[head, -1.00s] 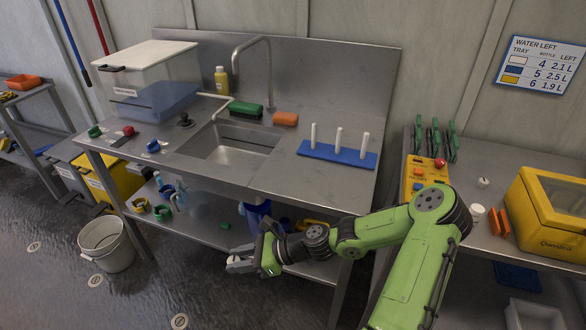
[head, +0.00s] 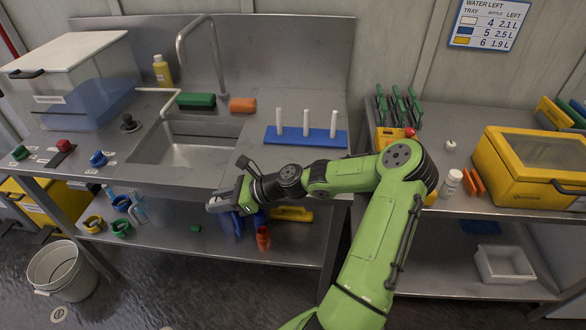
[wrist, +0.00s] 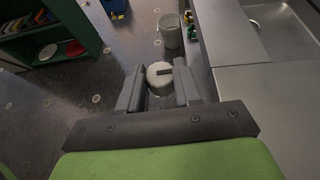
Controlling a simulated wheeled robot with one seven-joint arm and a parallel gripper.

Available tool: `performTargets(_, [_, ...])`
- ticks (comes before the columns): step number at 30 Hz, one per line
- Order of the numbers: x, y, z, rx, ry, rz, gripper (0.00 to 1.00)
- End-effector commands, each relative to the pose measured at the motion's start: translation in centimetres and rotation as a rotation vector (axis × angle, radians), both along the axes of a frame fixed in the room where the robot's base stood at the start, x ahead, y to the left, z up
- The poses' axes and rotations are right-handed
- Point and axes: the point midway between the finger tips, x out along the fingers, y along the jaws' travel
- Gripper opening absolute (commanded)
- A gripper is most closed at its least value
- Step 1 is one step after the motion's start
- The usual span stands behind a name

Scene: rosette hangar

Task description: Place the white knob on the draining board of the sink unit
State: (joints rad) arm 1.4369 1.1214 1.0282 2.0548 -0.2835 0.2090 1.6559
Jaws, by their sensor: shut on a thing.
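The white knob (wrist: 160,74), round with a dark bar across its top, sits between the two fingers of my gripper (wrist: 158,90) in the wrist view. My gripper is shut on it. In the head view my gripper (head: 216,204) is in front of the sink unit's front edge, left of my wrist; the knob cannot be made out clearly there. The draining board (head: 262,150) is the flat steel top right of the sink basin (head: 192,152). A blue rack with white pegs (head: 306,138) stands on its right part.
The tap (head: 181,45) rises at the back. The board's front left part is bare. The lower shelf holds coloured items; a white bucket (head: 62,270) stands on the floor.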

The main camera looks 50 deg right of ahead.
Motion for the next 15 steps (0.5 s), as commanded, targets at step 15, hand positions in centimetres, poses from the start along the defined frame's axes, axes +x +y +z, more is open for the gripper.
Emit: performTargets(15, [-0.3, -19.3, 9.8, 0.021, -0.008, -0.428, 0.05])
